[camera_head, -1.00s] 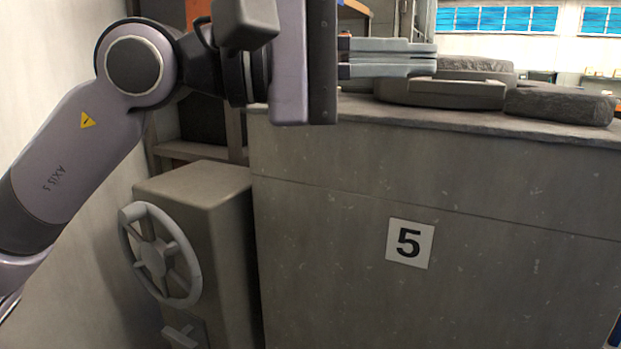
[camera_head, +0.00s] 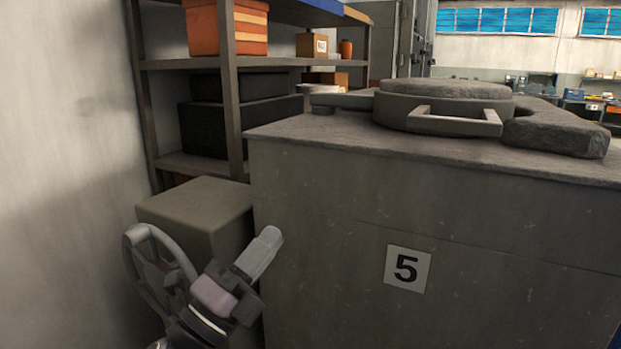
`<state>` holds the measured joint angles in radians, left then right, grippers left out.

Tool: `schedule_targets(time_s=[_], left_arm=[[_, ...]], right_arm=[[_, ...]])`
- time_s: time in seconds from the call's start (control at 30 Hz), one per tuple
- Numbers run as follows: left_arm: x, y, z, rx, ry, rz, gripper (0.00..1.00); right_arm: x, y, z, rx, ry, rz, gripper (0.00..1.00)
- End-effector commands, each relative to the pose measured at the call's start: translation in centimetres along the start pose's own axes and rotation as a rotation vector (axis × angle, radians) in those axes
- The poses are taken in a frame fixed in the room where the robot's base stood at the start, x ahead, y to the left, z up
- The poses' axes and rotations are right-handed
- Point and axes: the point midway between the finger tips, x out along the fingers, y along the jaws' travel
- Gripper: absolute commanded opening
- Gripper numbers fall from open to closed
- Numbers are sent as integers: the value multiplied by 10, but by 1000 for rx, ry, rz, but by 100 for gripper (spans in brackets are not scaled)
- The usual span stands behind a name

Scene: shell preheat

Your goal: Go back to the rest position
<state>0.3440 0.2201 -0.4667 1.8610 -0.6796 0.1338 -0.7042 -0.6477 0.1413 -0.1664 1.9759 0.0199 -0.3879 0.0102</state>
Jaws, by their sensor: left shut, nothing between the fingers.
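My left gripper (camera_head: 260,253) is low in the left part of the head view, shut and empty. It is in front of the grey cabinet with the handwheel (camera_head: 140,262) and beside the left edge of the big grey block marked 5 (camera_head: 330,260). It hides part of the wheel and cabinet. It appears apart from the block's top. My right gripper is not in view.
On the block's top lies a round grey lid (camera_head: 445,88) with a handle (camera_head: 455,122); a rough dark slab (camera_head: 560,130) is at its right. A shelf rack (camera_head: 230,95) with an orange bin (camera_head: 240,25) stands behind. A bare wall (camera_head: 65,150) closes the left side.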

Motion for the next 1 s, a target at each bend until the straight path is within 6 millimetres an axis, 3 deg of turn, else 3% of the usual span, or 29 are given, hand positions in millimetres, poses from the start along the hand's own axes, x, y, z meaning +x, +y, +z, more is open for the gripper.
schedule_targets(time_s=[0.03,0.23,0.37,0.5,0.7,0.8,0.9,1.0], left_arm=[[-18,19,4,-121,-56,62,0],[-97,87,10,-570,-306,270,0],[-161,124,2,-842,-495,392,0],[-238,153,-17,-1115,-728,509,0],[-342,169,-54,-1421,-1062,626,0],[-376,169,-68,-1513,-1184,655,0],[-396,168,-77,-1563,-1257,669,0],[-404,167,-80,-1583,-1286,673,0]], right_arm=[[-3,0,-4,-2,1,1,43],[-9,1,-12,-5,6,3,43],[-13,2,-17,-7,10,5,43],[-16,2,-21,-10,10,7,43],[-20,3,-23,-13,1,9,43],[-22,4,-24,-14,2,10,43],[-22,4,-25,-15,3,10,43],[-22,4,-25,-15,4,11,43]])
